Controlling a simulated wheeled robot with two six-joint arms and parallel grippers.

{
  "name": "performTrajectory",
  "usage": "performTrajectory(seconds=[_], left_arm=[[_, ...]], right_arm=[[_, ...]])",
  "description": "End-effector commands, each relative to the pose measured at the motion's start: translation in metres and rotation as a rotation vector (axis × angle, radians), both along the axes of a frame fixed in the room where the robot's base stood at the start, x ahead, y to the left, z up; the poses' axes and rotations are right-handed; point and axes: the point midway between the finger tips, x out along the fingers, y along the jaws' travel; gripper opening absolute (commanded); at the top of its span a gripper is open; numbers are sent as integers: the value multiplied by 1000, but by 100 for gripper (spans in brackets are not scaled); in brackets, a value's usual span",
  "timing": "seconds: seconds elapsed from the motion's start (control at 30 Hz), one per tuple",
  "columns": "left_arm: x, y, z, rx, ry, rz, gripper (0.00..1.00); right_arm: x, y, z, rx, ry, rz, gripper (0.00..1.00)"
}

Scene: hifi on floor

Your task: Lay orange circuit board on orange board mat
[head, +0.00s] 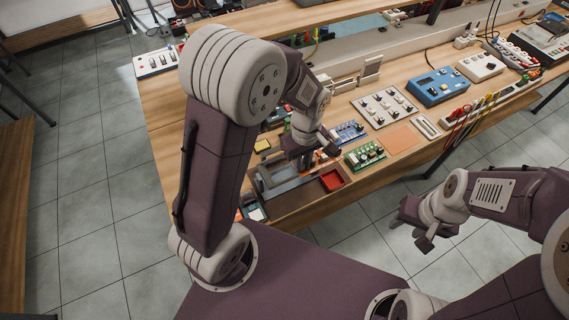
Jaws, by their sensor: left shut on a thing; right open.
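The orange board mat (400,139) is a flat, bare, pale orange patch on the wooden bench, right of the green circuit board (365,155). My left gripper (313,160) points down over the bench's tray area, left of the green board. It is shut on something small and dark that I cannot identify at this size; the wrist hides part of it. I cannot make out the orange circuit board clearly anywhere. My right gripper (411,228) is open and empty, out over the floor in front of the bench.
A blue circuit board (347,132) lies behind the green one. A knobbed panel (384,107), blue instrument (438,86) and cables (470,108) stand behind and right of the mat.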

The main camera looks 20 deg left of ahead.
Motion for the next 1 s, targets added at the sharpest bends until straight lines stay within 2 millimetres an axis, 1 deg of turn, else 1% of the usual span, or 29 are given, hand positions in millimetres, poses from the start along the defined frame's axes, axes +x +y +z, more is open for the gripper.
performTrajectory(seconds=[0.03, 0.1, 0.2, 0.43, 1.0], left_arm=[[1, -8, 4, -1, -2, -3, 0], [1, -15, 9, 0, -1, -1, 0], [1, -21, 12, 0, 0, 0, 0], [1, -23, 17, 1, 1, 2, 0], [1, -22, 53, 1, 1, 1, 0]], right_arm=[[0, 0, -1, 0, 0, 0, 44], [0, 0, -2, 0, 0, 0, 44], [0, 0, -2, 0, 0, 0, 44], [0, 0, 2, 0, 0, 0, 44], [0, 0, 37, 0, 0, 0, 44]])
